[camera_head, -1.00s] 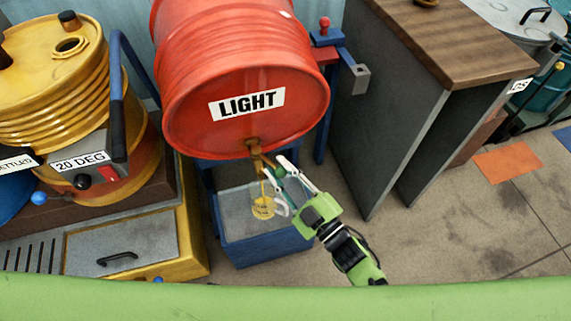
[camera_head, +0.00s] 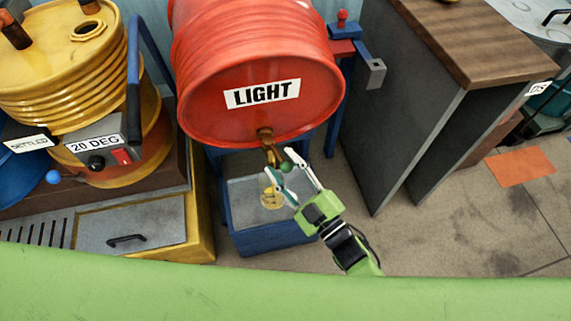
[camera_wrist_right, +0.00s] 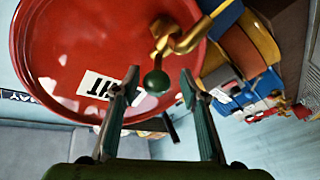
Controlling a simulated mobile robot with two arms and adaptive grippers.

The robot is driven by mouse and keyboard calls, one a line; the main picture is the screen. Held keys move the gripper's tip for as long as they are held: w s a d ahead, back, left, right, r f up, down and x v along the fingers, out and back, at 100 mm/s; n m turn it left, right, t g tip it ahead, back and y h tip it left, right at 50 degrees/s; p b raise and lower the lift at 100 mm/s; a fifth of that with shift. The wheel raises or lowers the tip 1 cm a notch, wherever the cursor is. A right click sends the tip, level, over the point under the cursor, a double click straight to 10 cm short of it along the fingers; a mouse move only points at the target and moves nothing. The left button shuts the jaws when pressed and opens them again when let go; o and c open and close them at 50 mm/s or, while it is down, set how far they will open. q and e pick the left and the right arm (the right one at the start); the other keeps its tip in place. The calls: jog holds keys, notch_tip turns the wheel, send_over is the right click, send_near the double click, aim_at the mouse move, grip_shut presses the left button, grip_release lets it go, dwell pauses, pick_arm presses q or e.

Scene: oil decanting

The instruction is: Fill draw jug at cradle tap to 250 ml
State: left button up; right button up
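The red drum labelled LIGHT (camera_head: 215,60) lies on its side on a blue stand. Its brass tap (camera_head: 266,136) is low on the front face and has a green ball knob (camera_head: 286,165). The draw jug (camera_head: 272,198), clear with yellow oil in it, is below the tap; my finger partly hides it and I cannot read its level. No stream shows between tap and jug. My right gripper (camera_head: 283,162) is open at the knob. The right wrist view shows its fingers (camera_wrist_right: 160,80) on either side of the knob (camera_wrist_right: 157,82), with gaps. My left gripper is out of view.
A blue-rimmed grey tray (camera_head: 238,205) is under the tap and jug. A yellow drum (camera_head: 62,60) with a 20 DEG panel (camera_head: 95,146) stands at the left. A wood-topped grey bench (camera_head: 480,45) is at the right.

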jog(key=shift+d, duration=0.2)
jog(key=shift+s+d, duration=0.2)
jog(key=v, duration=1.1)
jog(key=shift+s, duration=0.2)
jog(key=shift+f, duration=0.2)
